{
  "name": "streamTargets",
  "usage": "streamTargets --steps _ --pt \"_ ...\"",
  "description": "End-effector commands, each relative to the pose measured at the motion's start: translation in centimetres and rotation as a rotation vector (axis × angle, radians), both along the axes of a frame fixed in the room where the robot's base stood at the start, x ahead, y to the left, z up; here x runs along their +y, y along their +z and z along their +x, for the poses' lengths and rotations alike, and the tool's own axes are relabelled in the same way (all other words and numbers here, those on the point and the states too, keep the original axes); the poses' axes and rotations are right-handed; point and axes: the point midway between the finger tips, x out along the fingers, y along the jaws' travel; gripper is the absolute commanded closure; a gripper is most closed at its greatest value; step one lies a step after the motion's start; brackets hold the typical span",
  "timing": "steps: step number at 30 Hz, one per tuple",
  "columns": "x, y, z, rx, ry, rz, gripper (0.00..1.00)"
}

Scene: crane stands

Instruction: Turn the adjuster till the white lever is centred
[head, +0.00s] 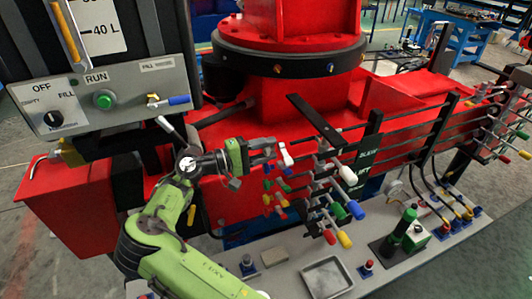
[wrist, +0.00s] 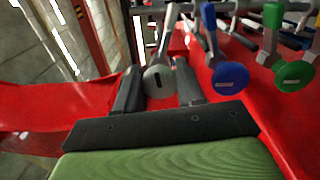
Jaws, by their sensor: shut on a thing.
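My gripper (head: 274,152) is at the left bank of levers on the red crane base, beside a white lever (head: 286,154). I cannot tell which part is the adjuster. Another white lever (head: 348,175) stands in the right bank.
The right bank also has blue (head: 356,210) and yellow (head: 344,239) knobs close by. A grey panel with an OFF dial (head: 54,118) and a green RUN button (head: 104,100) stands at left. A metal tray (head: 327,277) lies on the front ledge.

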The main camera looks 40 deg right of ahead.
Motion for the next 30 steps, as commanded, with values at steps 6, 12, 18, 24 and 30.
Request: streamTargets --steps 6,12,18,24,30 --pt "0.01 -0.23 -0.02 -0.082 -0.001 -0.018 0.93" --pt "0.02 -0.18 -0.02 -0.114 -0.001 -0.027 0.93" --pt "0.03 -0.16 -0.02 -0.12 -0.001 -0.027 0.93" --pt "0.04 -0.16 -0.02 -0.119 -0.001 -0.027 0.93" --pt "0.03 -0.11 -0.02 -0.119 -0.001 -0.028 0.4"
